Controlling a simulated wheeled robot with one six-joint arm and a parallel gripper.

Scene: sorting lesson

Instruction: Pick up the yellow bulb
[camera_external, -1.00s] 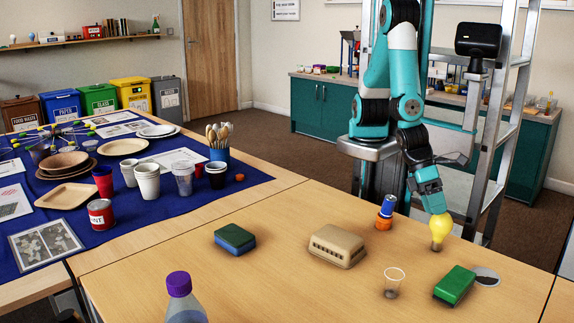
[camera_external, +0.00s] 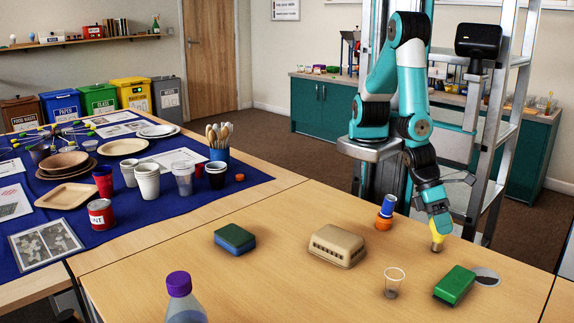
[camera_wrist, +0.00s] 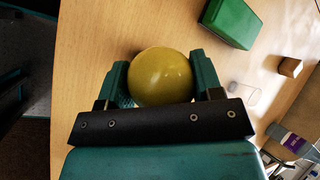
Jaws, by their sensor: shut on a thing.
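The yellow bulb (camera_external: 437,236) stands upright on the wooden table near its far right edge, its brownish base down at the tabletop. My gripper (camera_external: 437,224) is over it from above, and its fingers hide most of the yellow glass in the outside view. In the wrist view the round bulb (camera_wrist: 161,76) fills the space between the two teal fingers of my gripper (camera_wrist: 160,84), which are shut on it. I see no clear gap between the bulb's base and the table.
A green sponge block (camera_external: 455,285) and a clear cup (camera_external: 394,283) are in front of the bulb. A blue and orange item (camera_external: 385,213) stands to its left, then a beige box (camera_external: 337,245). A purple-capped bottle (camera_external: 180,300) is at the front.

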